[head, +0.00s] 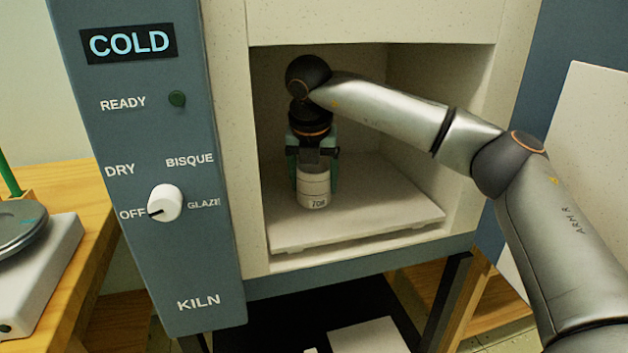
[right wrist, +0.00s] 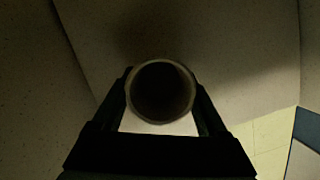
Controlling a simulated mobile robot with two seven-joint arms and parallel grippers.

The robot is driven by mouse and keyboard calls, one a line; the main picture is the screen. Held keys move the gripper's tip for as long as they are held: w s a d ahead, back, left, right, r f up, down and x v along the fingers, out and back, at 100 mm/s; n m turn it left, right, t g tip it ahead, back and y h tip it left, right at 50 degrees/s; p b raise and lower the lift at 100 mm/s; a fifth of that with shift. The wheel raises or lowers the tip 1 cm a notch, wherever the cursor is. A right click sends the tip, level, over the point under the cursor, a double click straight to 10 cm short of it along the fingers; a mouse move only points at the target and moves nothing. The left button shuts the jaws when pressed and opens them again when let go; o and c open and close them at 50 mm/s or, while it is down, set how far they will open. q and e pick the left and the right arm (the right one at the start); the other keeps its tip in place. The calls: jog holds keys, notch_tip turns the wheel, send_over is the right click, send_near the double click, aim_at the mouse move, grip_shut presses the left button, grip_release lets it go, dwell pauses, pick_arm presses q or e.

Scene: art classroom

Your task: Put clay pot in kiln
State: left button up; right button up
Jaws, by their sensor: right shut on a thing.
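The clay pot (head: 313,187) is a small pale cylinder with dark marks near its base. It is upright inside the open kiln (head: 228,130), at the left of the pale kiln shelf (head: 385,208). My right gripper (head: 315,172) points down and is shut on the pot, one finger on each side. In the right wrist view the pot's round dark opening (right wrist: 161,91) sits between the two fingers. The pot's base is at or just above the shelf; I cannot tell if it touches. My left gripper is not in view.
The kiln's panel has a COLD display (head: 129,43), a dark READY light (head: 177,99) and a white knob (head: 164,202) pointing at OFF. The kiln door (head: 590,150) stands open at the right. A wooden table (head: 75,225) is at the left. The shelf's right part is clear.

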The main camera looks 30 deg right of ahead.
jog(key=o, duration=1.2)
jog(key=shift+r+p, duration=0.4)
jog(key=shift+s+a+r+p, duration=0.1)
jog(key=shift+r+p, duration=0.3)
jog(key=shift+r, duration=0.1)
jog(key=s+a+b, duration=0.1)
jog(key=s+b, duration=0.1)
jog(key=s+a+f+b, duration=0.1)
jog(key=s+a, duration=0.1)
jog(key=shift+b, duration=0.4)
jog(key=s+a, duration=0.1)
jog(key=s+a+b, duration=0.1)
jog(key=s, duration=0.1)
jog(key=s+a+b, duration=0.1)
jog(key=s, duration=0.1)
jog(key=shift+a+r, duration=0.15)
jog(key=shift+a, duration=0.1)
jog(key=shift+s+a+r, duration=0.1)
jog(key=shift+s+a, duration=0.15)
jog(key=shift+s, duration=0.1)
